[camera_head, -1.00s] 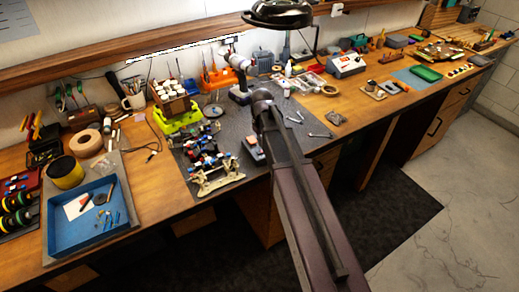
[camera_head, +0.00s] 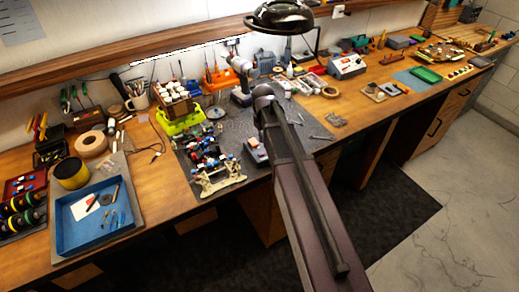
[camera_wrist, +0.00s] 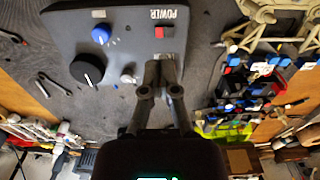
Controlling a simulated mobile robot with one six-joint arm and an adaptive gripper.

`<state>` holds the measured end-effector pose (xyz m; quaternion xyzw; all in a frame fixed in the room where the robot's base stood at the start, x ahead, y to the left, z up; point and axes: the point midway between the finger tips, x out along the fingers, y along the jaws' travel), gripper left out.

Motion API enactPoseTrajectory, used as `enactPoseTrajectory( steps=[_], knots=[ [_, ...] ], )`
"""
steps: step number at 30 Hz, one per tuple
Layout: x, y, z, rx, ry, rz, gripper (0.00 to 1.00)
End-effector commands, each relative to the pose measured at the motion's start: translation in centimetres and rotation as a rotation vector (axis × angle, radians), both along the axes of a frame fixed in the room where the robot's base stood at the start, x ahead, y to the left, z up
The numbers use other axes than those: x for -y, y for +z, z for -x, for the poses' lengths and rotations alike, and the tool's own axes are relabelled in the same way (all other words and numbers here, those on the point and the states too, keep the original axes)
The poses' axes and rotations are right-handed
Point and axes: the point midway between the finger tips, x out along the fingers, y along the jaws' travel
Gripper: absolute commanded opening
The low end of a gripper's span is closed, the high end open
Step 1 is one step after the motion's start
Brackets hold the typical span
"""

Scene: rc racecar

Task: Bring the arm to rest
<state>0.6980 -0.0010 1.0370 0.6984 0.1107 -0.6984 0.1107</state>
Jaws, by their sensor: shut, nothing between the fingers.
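My arm (camera_head: 305,205) reaches from the lower right of the head view over the front edge of the bench. Its gripper is hidden from the head view. In the wrist view my gripper (camera_wrist: 160,72) is shut, with its fingertips together and nothing between them. The fingertips overlap the lower edge of a dark grey power box (camera_wrist: 120,45) with knobs and a red switch. I cannot tell whether they touch it.
Part of the box (camera_head: 256,150) shows beside my arm. A racecar chassis (camera_head: 220,183) lies left of it on the dark mat (camera_head: 188,155). A blue tray (camera_head: 78,244) is at the far left. A black lamp (camera_head: 284,17) hangs above.

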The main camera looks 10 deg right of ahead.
Motion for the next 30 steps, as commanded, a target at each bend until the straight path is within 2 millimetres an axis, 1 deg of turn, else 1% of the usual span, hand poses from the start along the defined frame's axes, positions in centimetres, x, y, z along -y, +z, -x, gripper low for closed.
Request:
enactPoseTrajectory(
  steps=[4,8,11,18,21,25,30],
  knots=[
    [0.0,0.0,0.8,0.0,-0.012,0.0,0.0],
    [0.0,-0.1,2.9,0.0,-0.046,0.0,0.0],
    [0.0,-0.1,5.4,0.0,-0.088,0.0,0.0],
    [0.0,-0.2,12.1,-0.001,-0.217,0.001,0.0],
    [0.0,-0.3,14.2,-0.001,-0.263,0.001,0.0],
    [-0.1,-0.3,15.7,-0.001,-0.301,0.001,0.0],
    [0.0,-0.3,16.1,-0.001,-0.317,0.001,0.0]
  ],
)
